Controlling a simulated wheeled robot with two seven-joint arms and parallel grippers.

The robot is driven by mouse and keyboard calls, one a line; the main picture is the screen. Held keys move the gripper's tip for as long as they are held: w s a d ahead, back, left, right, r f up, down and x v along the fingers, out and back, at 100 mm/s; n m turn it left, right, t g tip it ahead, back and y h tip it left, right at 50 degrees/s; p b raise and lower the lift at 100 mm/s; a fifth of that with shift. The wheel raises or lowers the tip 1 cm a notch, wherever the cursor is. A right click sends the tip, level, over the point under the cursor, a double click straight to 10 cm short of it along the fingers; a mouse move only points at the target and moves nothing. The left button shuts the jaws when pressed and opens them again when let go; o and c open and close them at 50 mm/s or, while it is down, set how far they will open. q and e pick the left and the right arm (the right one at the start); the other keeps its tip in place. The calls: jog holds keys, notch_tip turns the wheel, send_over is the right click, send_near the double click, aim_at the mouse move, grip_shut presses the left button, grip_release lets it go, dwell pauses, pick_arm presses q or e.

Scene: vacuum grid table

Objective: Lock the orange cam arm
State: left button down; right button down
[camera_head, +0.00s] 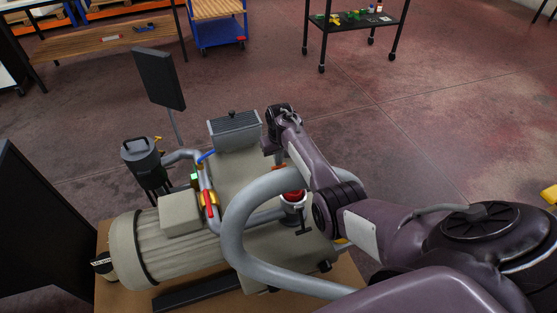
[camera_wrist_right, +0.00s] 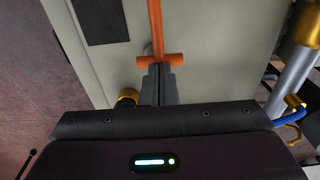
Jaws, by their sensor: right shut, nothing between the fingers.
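The orange cam arm (camera_wrist_right: 156,28) shows in the right wrist view as a thin bar with a short crosspiece (camera_wrist_right: 160,59) at its near end. It lies over a pale grey panel. My right gripper (camera_wrist_right: 159,70) is shut and empty, with its fingertips right at the crosspiece; I cannot tell whether they touch it. In the head view my right gripper (camera_head: 275,155) points down over the machine, and only a small orange bit (camera_head: 279,167) shows beside it. The rest of the cam arm is hidden there by my arm. My left gripper is not in view.
A thick grey hose (camera_head: 237,222) loops up close to my right arm. A motor (camera_head: 150,245), a dark canister (camera_head: 142,157), a finned grey box (camera_head: 235,131) and a red-handled valve (camera_head: 208,202) crowd the machine's left side. Open floor lies beyond.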

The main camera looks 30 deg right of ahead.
jog(key=shift+w+f+g+y+b, duration=0.15)
jog(key=shift+f+g+b, duration=0.4)
jog(key=shift+f+b, duration=0.7)
jog(key=shift+w+f+g+y+b, duration=0.15)
jog(key=shift+f+g+b, duration=0.45)
jog(key=shift+b, duration=1.1)
jog(key=shift+f, duration=0.1)
